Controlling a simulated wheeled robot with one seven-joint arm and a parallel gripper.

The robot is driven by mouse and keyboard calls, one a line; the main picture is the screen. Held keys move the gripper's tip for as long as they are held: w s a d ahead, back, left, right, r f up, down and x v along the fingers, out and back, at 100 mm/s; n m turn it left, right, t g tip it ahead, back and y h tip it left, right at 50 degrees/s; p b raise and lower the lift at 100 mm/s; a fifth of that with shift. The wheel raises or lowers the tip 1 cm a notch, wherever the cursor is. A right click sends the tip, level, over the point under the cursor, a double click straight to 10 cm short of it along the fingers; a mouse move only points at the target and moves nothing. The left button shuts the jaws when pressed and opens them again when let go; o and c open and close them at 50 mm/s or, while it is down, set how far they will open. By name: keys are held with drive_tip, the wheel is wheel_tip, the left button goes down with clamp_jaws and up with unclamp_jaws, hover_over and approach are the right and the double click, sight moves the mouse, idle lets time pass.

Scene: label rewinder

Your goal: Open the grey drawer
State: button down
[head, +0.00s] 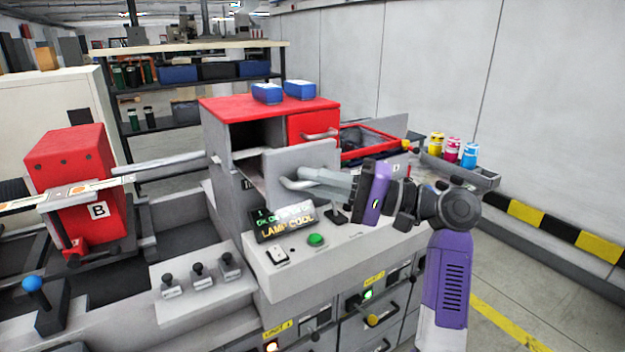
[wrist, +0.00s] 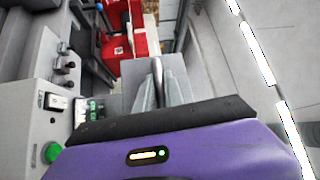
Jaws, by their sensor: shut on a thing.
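The grey drawer (head: 312,157) stands out from the grey and red cabinet in the head view. A gap shows between its front panel and the cabinet, and part of its inside is visible on the left. My gripper (head: 303,179) is at the drawer's front, shut on its pale bar handle (head: 287,184). In the wrist view the fingers of my gripper (wrist: 157,85) are close together in front of the grey drawer (wrist: 181,76). The fingers partly hide the handle.
A control panel with a green button (head: 316,239) and a lit display (head: 283,221) lies just below my gripper. Blue boxes (head: 268,93) sit on top. Bottles (head: 452,150) stand on a ledge at right.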

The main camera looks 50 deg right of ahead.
drive_tip(key=c, duration=1.7)
unclamp_jaws()
drive_tip(key=shift+b+v, duration=1)
drive_tip(key=shift+v, duration=2.9)
drive_tip(key=shift+d, duration=0.1)
